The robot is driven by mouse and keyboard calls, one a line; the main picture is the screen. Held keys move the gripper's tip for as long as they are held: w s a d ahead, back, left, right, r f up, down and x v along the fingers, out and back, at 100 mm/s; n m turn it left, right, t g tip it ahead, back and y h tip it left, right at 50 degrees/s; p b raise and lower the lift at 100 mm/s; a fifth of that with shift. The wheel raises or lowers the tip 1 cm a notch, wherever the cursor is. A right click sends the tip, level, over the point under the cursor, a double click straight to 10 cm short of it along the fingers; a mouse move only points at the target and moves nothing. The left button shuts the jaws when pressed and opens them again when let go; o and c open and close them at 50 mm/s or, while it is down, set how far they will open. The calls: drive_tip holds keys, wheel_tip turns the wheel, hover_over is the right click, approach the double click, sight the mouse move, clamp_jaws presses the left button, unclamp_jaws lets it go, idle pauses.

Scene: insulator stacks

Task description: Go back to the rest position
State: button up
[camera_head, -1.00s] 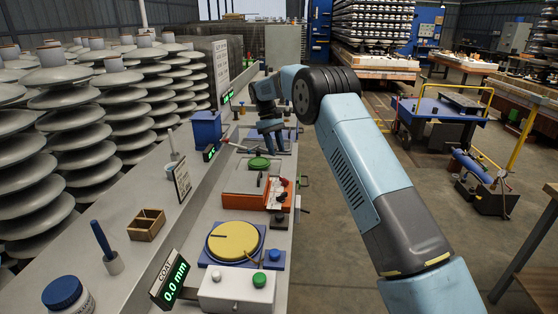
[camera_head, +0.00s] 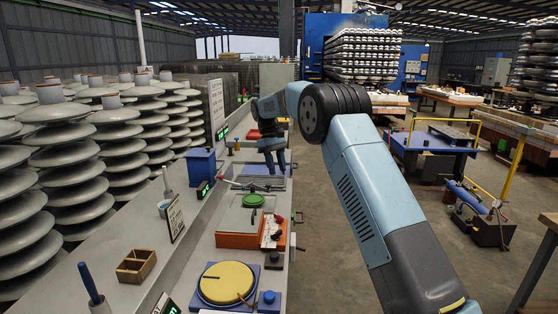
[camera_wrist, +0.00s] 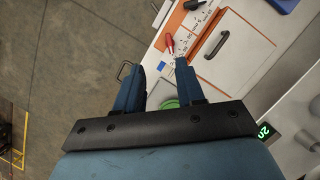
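My gripper (camera_head: 274,166) is at the end of my raised blue-grey arm, over the far part of the grey workbench. In the wrist view, its two blue fingers (camera_wrist: 160,66) stand apart with nothing held between them.
Grey insulator stacks (camera_head: 62,150) line the left. A blue cart (camera_head: 433,143) stands at right, with open floor between.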

drive_tip(key=s+d+r+m+t+y, duration=0.2)
drive_tip(key=s+d+r+m+t, duration=0.15)
drive_tip(key=s+d+r, duration=1.45)
drive_tip(key=s+d+f+m+t, duration=0.1)
drive_tip(key=s+d+f, duration=0.1)
drive_tip(key=s, duration=0.8)
drive_tip(key=s+d+f+m+t, duration=0.1)
drive_tip(key=s+d+f+t, duration=0.1)
drive_tip(key=s, duration=0.9)
drive_tip(key=s+d+f+m+t, duration=0.2)
drive_tip(key=s+d, duration=0.1)
drive_tip(key=s, duration=0.7)
drive_tip(key=shift+s, duration=0.25)
drive_tip(key=shift+c, duration=0.4)
